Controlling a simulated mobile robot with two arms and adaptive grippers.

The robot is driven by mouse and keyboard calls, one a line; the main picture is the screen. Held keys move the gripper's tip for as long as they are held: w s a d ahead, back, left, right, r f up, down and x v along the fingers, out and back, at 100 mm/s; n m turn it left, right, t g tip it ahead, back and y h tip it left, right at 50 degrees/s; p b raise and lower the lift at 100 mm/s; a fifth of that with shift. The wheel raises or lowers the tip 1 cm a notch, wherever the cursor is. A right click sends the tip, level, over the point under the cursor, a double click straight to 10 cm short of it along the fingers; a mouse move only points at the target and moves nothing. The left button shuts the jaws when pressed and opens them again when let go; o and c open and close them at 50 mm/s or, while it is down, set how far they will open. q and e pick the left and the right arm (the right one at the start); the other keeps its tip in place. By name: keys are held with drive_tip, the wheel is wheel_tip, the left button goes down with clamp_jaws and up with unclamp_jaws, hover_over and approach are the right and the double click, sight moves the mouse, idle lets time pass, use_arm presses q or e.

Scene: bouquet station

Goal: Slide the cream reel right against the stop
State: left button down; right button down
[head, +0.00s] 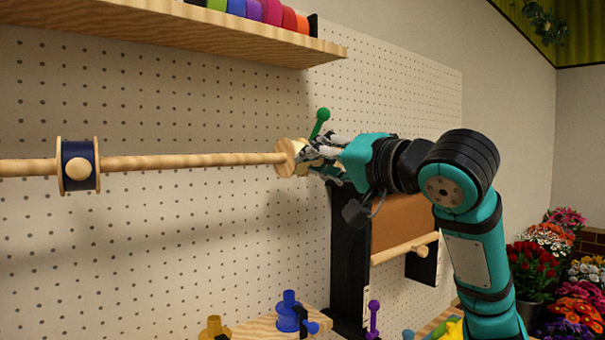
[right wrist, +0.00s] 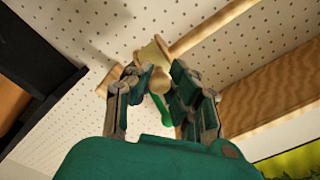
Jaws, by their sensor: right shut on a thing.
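The cream reel (head: 287,158) sits on a horizontal wooden rod (head: 195,161) in front of the pegboard, near the rod's right end. My right gripper (head: 318,156) comes in from the right and hides much of the reel. In the right wrist view the reel (right wrist: 151,52) shows with its round knob (right wrist: 157,80) between the fingers, and the gripper (right wrist: 160,88) is shut on it. A wooden piece (right wrist: 109,80), perhaps the stop, lies just past the reel; I cannot tell whether they touch. My left gripper is not in view.
A navy reel (head: 78,165) sits far left on the same rod. A green peg (head: 320,122) sticks out beside my right gripper. A wooden shelf (head: 200,35) with coloured rolls runs above. Below are a lower shelf (head: 262,328) and a black upright (head: 350,270).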

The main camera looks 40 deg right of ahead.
drive_tip(key=c, duration=1.2)
unclamp_jaws()
drive_tip(key=shift+d, duration=0.1)
drive_tip(key=shift+o, duration=0.2)
drive_tip(key=shift+s, duration=0.15)
drive_tip(key=s+a, duration=0.1)
drive_tip(key=s, duration=1)
drive_tip(key=shift+s+a, duration=0.2)
drive_tip(key=shift+s, duration=0.2)
